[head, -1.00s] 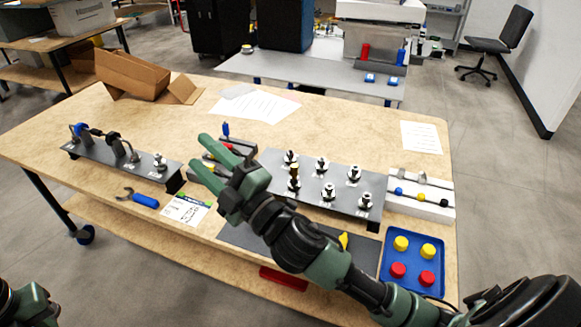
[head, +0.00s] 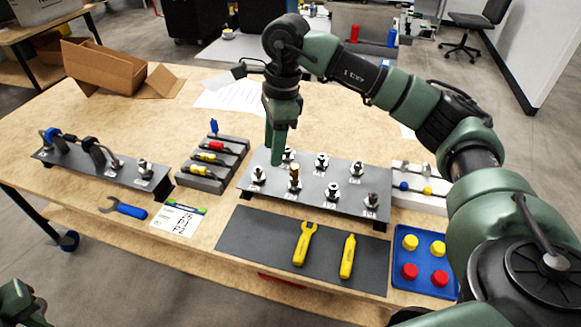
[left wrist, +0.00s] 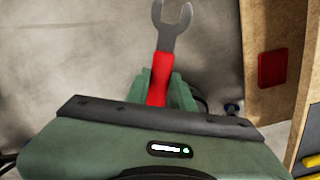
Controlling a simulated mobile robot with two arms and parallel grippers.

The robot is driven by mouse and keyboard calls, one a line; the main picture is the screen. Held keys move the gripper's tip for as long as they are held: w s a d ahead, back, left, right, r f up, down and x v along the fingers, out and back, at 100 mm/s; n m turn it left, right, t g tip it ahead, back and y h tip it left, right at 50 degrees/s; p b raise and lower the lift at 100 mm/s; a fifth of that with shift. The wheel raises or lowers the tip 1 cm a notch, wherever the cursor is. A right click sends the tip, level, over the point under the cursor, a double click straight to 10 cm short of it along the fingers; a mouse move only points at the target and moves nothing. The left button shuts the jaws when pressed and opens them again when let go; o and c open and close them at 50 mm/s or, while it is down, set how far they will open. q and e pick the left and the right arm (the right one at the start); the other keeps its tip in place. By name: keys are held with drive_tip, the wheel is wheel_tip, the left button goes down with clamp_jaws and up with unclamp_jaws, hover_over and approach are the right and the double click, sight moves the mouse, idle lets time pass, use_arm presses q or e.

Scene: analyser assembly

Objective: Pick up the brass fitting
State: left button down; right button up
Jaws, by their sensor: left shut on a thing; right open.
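The brass fitting (head: 294,175) stands upright among steel fittings on the raised grey plate (head: 325,202), in the head view. My right gripper (head: 277,161) is open and points down just behind and left of the brass fitting. Its fingers line up in this view, so the gap between them is hidden. It appears empty and apart from the brass fitting. In the left wrist view my left gripper (left wrist: 163,92) is shut on a red-handled wrench (left wrist: 162,62), with its grey open jaw pointing away.
A dark mat (head: 268,246) in front holds a yellow wrench (head: 304,243) and a yellow-handled tool (head: 347,257). A blue tray (head: 425,242) with red and yellow caps lies right. A screwdriver rack (head: 205,171) stands left of the plate. The table's back middle is mostly clear.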

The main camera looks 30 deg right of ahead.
use_arm(q)
drive_tip(key=shift+w, duration=0.25)
use_arm(e)
drive_tip(key=r+h, duration=0.1)
drive_tip(key=r, duration=0.1)
hover_over(293, 166)
use_arm(q)
drive_tip(key=shift+r, duration=0.1)
drive_tip(key=shift+r+p, duration=0.55)
drive_tip(key=shift+p, duration=0.1)
use_arm(e)
drive_tip(key=shift+m+h, duration=0.3)
wheel_tip(293, 166, down, 7)
drive_tip(key=shift+s+a+r, duration=0.1)
use_arm(q)
drive_tip(key=shift+r+p, duration=0.3)
use_arm(e)
drive_tip(key=shift+f, duration=0.6)
use_arm(q)
drive_tip(key=shift+r+p, duration=0.55)
use_arm(e)
wheel_tip(293, 166, down, 4)
drive_tip(key=shift+f, duration=0.15)
clamp_jaws()
